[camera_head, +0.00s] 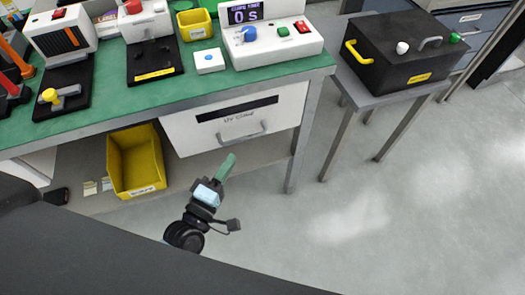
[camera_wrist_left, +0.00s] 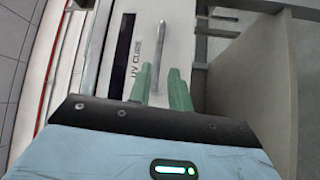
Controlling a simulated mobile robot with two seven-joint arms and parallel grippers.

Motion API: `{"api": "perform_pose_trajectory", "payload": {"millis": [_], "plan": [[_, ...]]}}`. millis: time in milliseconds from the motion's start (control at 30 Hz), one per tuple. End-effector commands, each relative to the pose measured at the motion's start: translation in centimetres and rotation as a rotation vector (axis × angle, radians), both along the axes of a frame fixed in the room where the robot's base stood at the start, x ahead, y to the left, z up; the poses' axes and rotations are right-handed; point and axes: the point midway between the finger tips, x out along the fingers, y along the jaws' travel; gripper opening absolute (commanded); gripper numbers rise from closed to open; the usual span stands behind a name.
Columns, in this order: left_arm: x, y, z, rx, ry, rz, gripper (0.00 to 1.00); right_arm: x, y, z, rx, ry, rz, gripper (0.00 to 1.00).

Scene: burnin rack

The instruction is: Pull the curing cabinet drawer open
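The white cabinet drawer (camera_head: 279,125), labelled UV CURE, sits under the green bench top and looks shut. Its grey bar handle (camera_head: 243,131) runs along the front below a dark slot. My left gripper (camera_head: 227,166) is just below and in front of the handle in the head view. In the left wrist view the green fingers (camera_wrist_left: 160,88) are spread apart and empty. The handle (camera_wrist_left: 160,50) shows ahead of them, lined up with the gap between them; I see no contact. The drawer front also shows there (camera_wrist_left: 145,25). My right gripper is not in view.
A yellow bin (camera_head: 140,165) stands on the lower shelf left of the drawer. The bench top (camera_head: 110,118) carries several devices, including a timer box (camera_head: 272,45). A black box (camera_head: 400,52) sits on a side table to the right. The floor in front is clear.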

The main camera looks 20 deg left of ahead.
Motion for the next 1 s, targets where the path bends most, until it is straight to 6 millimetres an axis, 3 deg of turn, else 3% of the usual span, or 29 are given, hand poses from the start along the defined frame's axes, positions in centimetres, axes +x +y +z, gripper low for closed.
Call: {"api": "perform_pose_trajectory", "payload": {"millis": [367, 800, 1000], "plan": [[1.4, 0.1, 0.4, -0.044, -0.020, 0.006, 0.20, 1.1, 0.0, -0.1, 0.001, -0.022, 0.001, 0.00], [7.1, -1.1, 1.1, -0.043, -0.019, 0.007, 0.20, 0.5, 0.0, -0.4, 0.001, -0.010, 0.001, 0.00], [8.3, -1.4, 1.2, -0.041, -0.018, 0.005, 0.20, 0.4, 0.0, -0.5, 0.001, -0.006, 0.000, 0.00]]}}
